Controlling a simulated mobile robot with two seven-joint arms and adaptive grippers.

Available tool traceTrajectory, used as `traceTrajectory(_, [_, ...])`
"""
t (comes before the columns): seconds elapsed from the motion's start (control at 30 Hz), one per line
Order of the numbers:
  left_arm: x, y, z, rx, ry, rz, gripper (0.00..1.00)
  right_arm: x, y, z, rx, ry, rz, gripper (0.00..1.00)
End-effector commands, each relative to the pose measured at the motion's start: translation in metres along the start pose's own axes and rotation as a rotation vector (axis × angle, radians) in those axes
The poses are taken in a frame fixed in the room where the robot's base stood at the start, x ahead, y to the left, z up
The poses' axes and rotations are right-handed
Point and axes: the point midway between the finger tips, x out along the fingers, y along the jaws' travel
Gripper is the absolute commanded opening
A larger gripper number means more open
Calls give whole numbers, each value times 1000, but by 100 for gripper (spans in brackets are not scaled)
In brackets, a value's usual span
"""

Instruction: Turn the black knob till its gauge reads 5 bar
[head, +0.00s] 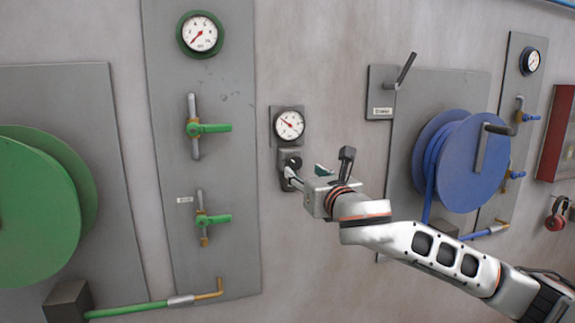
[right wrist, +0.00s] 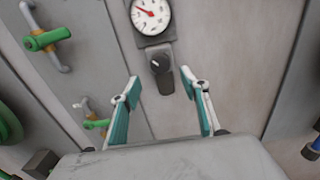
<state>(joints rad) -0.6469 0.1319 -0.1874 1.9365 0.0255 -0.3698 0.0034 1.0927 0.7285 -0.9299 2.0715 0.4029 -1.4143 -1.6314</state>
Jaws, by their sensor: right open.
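The black knob (head: 293,162) sits on a dark plate on the wall, right below its round white-faced gauge (head: 289,124). The gauge's red needle points to the upper left; its numbers are too small to read. In the right wrist view the knob (right wrist: 160,62) shows whole, with the gauge (right wrist: 150,16) above it, cut by the top edge. My right gripper (head: 289,176) is in front of the knob in the head view. In the right wrist view its teal-padded fingers (right wrist: 163,90) are open and empty, with the knob beyond and between their tips. My left gripper is out of view.
A green-rimmed gauge (head: 200,35) and green-handled valves (head: 208,128) are on the panel to the left. A green hose reel (head: 40,205) is far left; a blue hose reel (head: 465,160) and a crank lever (head: 402,72) are to the right.

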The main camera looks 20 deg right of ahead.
Motion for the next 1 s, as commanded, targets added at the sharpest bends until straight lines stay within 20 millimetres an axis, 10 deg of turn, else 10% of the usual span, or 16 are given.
traceTrajectory(0.5, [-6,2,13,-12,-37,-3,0,66,0,1,2,0,-1,45])
traceTrajectory(0.93, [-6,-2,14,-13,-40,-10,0,76,0,0,2,-1,1,45])
traceTrajectory(1.0, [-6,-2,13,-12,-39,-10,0,76,0,0,2,-1,1,30])
